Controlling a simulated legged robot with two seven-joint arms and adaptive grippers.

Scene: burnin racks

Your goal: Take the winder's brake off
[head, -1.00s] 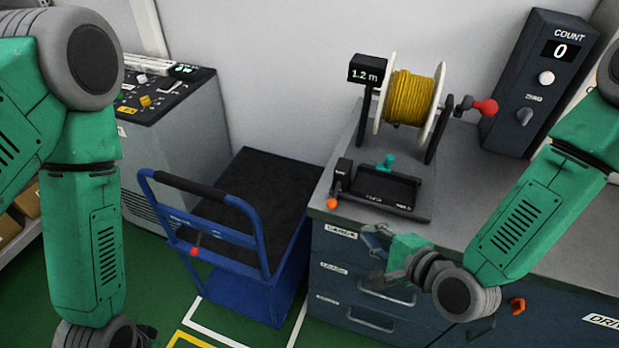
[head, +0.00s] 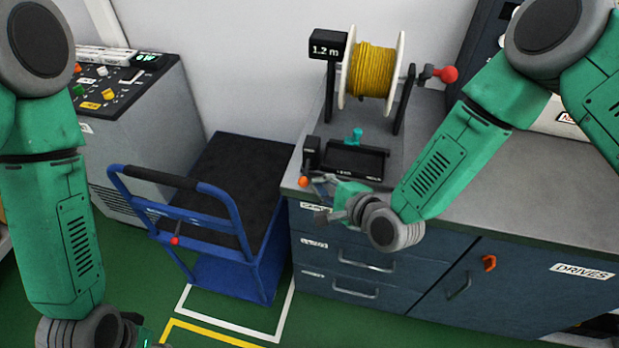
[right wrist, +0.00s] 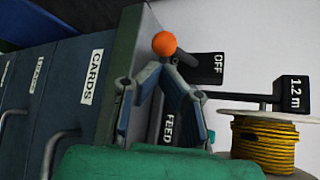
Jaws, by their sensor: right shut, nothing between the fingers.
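The winder's yellow cord spool (head: 373,72) stands on the bench, with a red crank knob (head: 449,74) at its right. The orange ball knob (head: 303,182) is at the winder's front left corner; in the right wrist view the knob (right wrist: 165,43) is near OFF and FEED labels. I cannot tell whether it belongs to the brake. My right gripper (head: 318,182) is shut and empty, its fingertips close to this knob; contact is unclear. In the right wrist view its fingers (right wrist: 163,66) converge just below the knob. Of my left gripper only a part shows at the bottom edge.
A 1.2 m display (head: 327,46) stands beside the spool. A teal knob (head: 354,136) rises behind the black tray (head: 350,175). A blue cart (head: 250,225) stands left of the bench drawers (head: 340,270). A control console (head: 150,125) is at the far left.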

